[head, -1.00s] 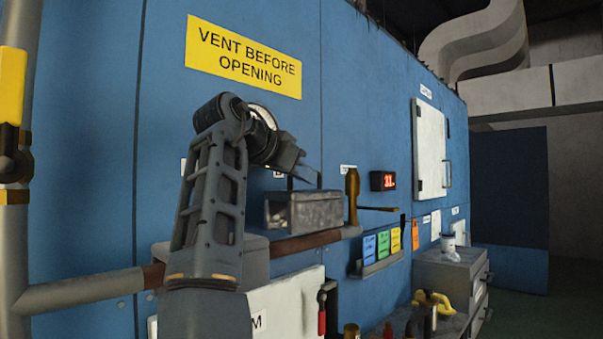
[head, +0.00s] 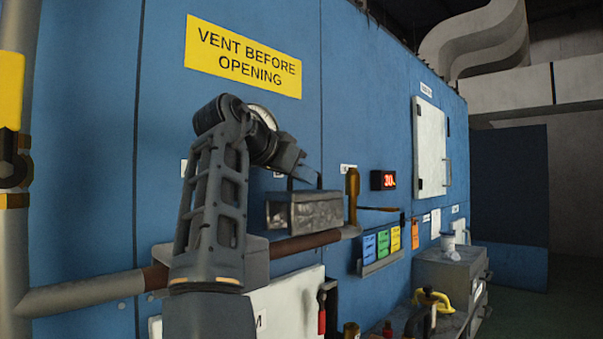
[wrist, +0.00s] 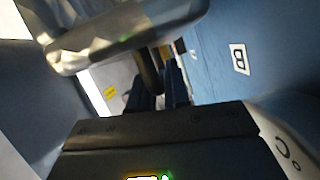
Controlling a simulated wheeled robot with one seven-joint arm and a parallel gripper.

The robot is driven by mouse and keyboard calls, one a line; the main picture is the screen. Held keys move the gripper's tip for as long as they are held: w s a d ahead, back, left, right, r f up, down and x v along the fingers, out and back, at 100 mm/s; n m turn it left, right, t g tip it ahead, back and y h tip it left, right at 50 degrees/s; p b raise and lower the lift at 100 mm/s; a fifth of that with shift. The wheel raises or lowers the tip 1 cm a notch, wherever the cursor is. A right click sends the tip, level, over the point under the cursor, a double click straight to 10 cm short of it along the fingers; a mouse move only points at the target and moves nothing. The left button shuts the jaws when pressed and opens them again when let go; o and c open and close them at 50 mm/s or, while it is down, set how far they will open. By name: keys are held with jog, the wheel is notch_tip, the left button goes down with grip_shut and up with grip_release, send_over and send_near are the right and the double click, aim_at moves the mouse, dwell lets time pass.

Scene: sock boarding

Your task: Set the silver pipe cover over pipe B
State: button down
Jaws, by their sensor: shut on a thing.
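The silver pipe cover (head: 303,212) is a grey metal channel, held in the air a little above the brown stretch of a horizontal pipe (head: 305,241) along the blue wall. A gap shows between cover and pipe. My gripper (head: 306,182) is shut on the cover from above. In the wrist view the cover (wrist: 120,35) fills the upper left, close to the camera and blurred. A white label with a B (wrist: 239,59) is on the blue wall there. The wall labels by the pipe in the head view are too small to read.
A brass lever valve (head: 352,195) stands just right of the cover. A red digital display (head: 383,180) and a rack of coloured cards (head: 382,262) are farther right. A white panel (head: 285,305) with a red-handled tool is below the pipe. A grey cabinet (head: 445,275) stands at right.

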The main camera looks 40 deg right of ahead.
aim_at(302, 194)
jog(key=shift+s+f+b, duration=0.1)
jog(key=shift+f+b, duration=1.1)
jog(key=shift+f, duration=1.35)
jog(key=shift+f, duration=0.35)
jog(key=shift+r, duration=0.15)
jog(key=shift+r+p, duration=0.65)
jog(key=shift+r, duration=0.15)
jog(key=shift+r+p, duration=0.95)
jog(key=shift+r, duration=0.4)
jog(key=shift+p, duration=0.4)
dwell(0.4)
jog(key=shift+f+b, duration=0.8)
jog(key=shift+f, duration=0.75)
